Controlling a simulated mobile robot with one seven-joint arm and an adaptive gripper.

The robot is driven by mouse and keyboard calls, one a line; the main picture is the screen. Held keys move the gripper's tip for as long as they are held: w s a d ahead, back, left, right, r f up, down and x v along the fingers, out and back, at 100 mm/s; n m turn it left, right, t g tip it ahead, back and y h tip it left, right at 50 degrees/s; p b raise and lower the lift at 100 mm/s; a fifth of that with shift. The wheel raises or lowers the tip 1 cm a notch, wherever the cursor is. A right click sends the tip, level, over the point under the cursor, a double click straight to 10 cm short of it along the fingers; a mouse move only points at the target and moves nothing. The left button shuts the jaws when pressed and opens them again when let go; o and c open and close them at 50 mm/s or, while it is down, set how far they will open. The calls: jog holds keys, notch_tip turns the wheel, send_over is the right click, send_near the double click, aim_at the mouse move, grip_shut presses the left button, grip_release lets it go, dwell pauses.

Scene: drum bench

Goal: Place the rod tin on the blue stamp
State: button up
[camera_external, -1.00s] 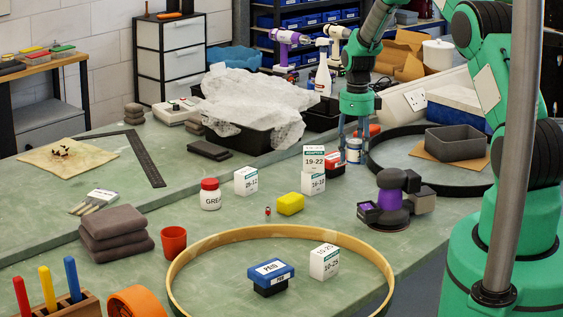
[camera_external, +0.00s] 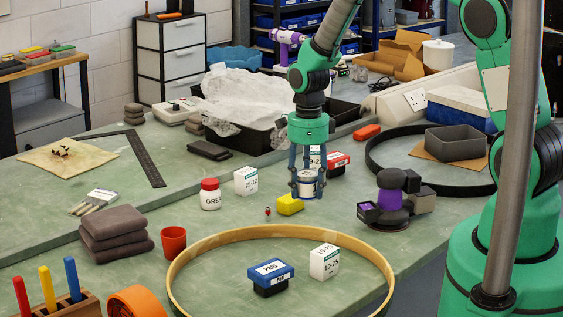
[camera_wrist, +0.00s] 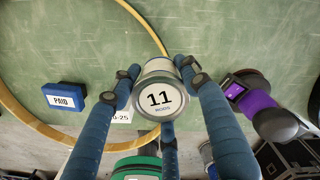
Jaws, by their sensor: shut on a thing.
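My gripper (camera_external: 307,188) is shut on a small round tin and holds it above the bench, in front of the stacked white boxes. The rod tin (camera_external: 307,180) has a pale label; in the wrist view its lid (camera_wrist: 159,98) reads 11, with blue fingers around it. The blue stamp (camera_external: 270,271) has a white PAID label and a dark base. It stands inside the wooden hoop, to the front left of my gripper. In the wrist view the stamp (camera_wrist: 64,96) lies left of the tin, apart from it.
The wooden hoop (camera_external: 191,249) rings the stamp and a white box (camera_external: 324,261) close to its right. A purple-and-black tool (camera_external: 391,203) stands to the right. The red-capped jar (camera_external: 210,195) is left.

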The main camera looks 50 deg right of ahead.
jog(key=s+a+n, duration=0.2)
jog(key=s+a, duration=0.7)
jog(key=s, duration=0.4)
jog(key=s+a+n, duration=0.3)
jog(key=s+a, duration=0.7)
jog(key=s, duration=0.3)
jog(key=shift+s+f+n+b, duration=0.2)
jog(key=shift+f+n+b, duration=0.1)
jog(key=shift+w+a, duration=0.1)
jog(key=shift+w, duration=0.05)
send_over(270, 268)
jog(key=shift+f, duration=0.75)
jog(key=shift+f, duration=0.1)
jog(key=shift+f, duration=1.65)
jog(key=shift+f, duration=0.15)
